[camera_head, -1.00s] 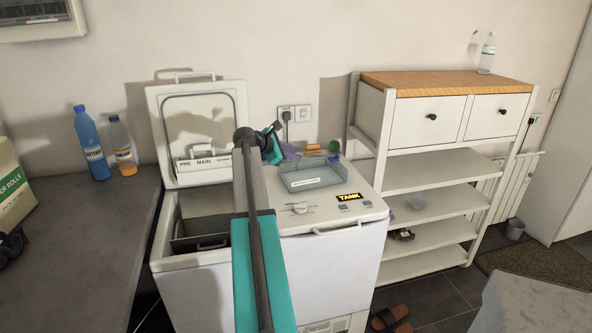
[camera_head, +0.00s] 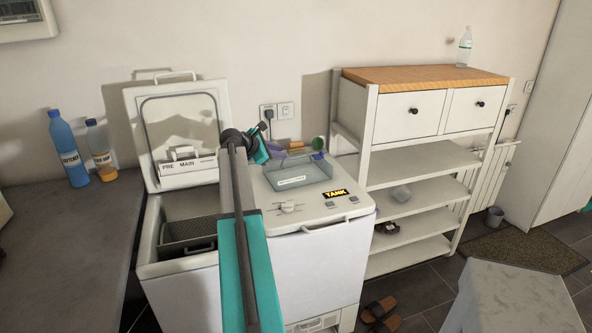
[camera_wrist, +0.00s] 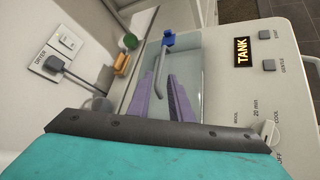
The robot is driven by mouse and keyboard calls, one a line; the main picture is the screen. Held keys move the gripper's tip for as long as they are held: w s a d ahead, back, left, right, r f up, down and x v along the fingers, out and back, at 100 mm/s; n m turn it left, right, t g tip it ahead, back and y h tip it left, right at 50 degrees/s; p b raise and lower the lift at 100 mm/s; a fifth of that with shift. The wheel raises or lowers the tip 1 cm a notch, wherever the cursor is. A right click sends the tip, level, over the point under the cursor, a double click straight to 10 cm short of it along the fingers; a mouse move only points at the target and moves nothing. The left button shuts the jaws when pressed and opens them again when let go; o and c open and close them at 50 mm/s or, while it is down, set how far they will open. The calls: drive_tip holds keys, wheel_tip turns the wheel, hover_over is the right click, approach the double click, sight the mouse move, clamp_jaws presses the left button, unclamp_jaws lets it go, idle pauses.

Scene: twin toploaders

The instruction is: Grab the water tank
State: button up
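The water tank (camera_head: 300,178) is a translucent grey-blue tray with a white label, on top of the right machine. In the wrist view the tank (camera_wrist: 215,75) has a bar handle (camera_wrist: 160,72) and a blue cap (camera_wrist: 168,38) at one end. My gripper (camera_head: 277,155) is at the tank's back left. Its purple fingers (camera_wrist: 167,95) are close together over the tank's handle side in the wrist view. I cannot tell whether the handle lies between them or whether they touch it. My arm hides part of the machines.
The left machine's lid (camera_head: 180,130) stands open over a bin with a dark basket (camera_head: 188,232). A sponge and a green round thing (camera_wrist: 130,41) sit behind the tank. Bottles (camera_head: 68,150) stand on the left counter. A shelf unit (camera_head: 420,175) stands at the right.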

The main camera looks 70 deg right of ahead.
sight(296, 157)
drive_tip(key=shift+p+x, duration=0.4)
drive_tip(key=shift+x, duration=2.25)
drive_tip(key=shift+p+x, duration=1.05)
drive_tip(key=shift+x, duration=1.5)
drive_tip(key=shift+f, duration=0.2)
drive_tip(key=shift+c, duration=0.4)
clamp_jaws()
drive_tip(key=shift+a, duration=0.1)
